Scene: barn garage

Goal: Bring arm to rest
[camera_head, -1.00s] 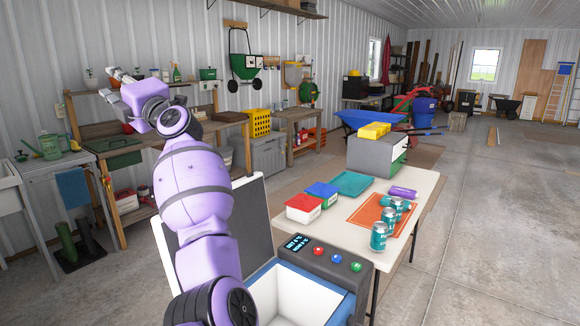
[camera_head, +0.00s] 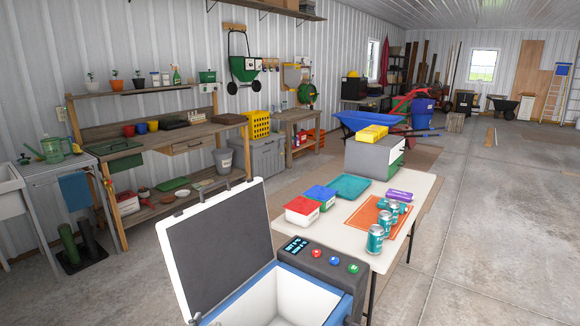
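Neither of my arms nor grippers shows in the head view now. An open cooler (camera_head: 283,303) with a white inside and blue rim stands at the bottom centre, its dark-lined lid (camera_head: 218,245) raised on the left. I see nothing inside the part of the cooler that shows.
A white table (camera_head: 345,248) behind the cooler holds teal cans (camera_head: 375,239) by an orange mat (camera_head: 371,217), a red-lidded box (camera_head: 302,211), a blue-lidded box (camera_head: 320,196) and a teal tray (camera_head: 351,186). A wooden workbench (camera_head: 160,150) stands at left. Floor at right is clear.

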